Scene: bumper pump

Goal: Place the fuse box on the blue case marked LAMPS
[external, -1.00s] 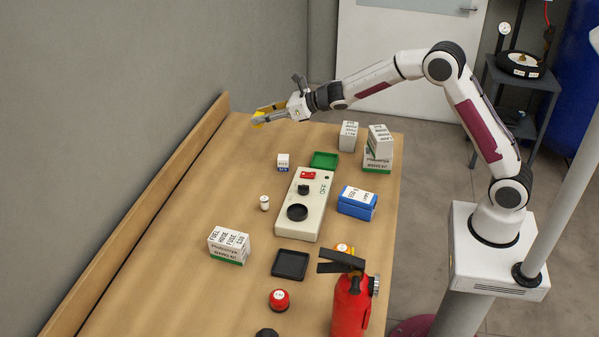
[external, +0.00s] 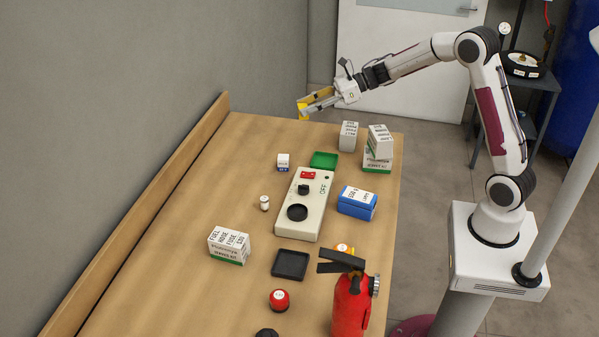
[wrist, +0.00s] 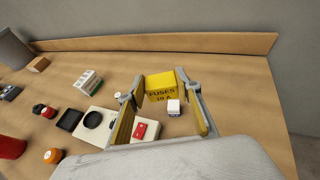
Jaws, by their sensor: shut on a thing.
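The fuse box (wrist: 160,88) is yellow with dark print reading FUSES 10 A. It sits between the fingertips of my gripper (external: 314,103), which is shut on it. In the external view the fuse box (external: 302,106) is a small yellow shape held in the air above the far end of the table. The blue case (external: 357,208) with a white printed top lies on the table right of the grey switch unit, nearer the camera than my gripper. Its print is too small to read surely. I cannot make it out in the wrist view.
The grey switch unit (external: 312,215) stands mid-table. A green tray (external: 324,160), a small white-and-blue box (external: 283,161) and white cartons (external: 379,143) stand near the far end. A red extinguisher (external: 350,305) is at the front. The left tabletop is largely clear.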

